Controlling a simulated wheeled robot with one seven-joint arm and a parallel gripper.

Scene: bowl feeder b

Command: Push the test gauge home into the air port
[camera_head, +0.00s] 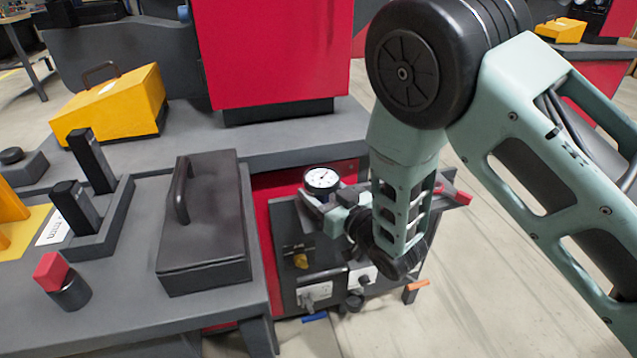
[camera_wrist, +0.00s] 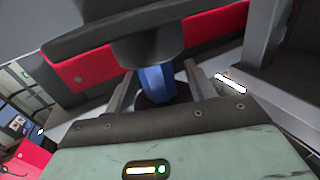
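The test gauge (camera_head: 321,181) has a round white dial with a dark rim and faces up at the left end of my gripper (camera_head: 329,203). In the wrist view the gauge (camera_wrist: 150,42) shows from behind as a dark body. A blue stem (camera_wrist: 157,84) below it stands between the two fingers of my gripper (camera_wrist: 160,80). Narrow gaps seem to show beside the blue stem, and the fingertips reach the dark body above it. I cannot tell whether they grip it. A dark round part lies under the stem. I cannot make out the air port or how deep the stem sits.
A dark machine unit (camera_head: 318,292) with small fittings stands below my gripper. A grey bench (camera_head: 125,318) at the left carries a dark lidded box (camera_head: 208,235), black holders and a red-topped knob (camera_head: 52,272). A yellow case (camera_head: 112,104) and a red cabinet (camera_head: 268,50) stand behind.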

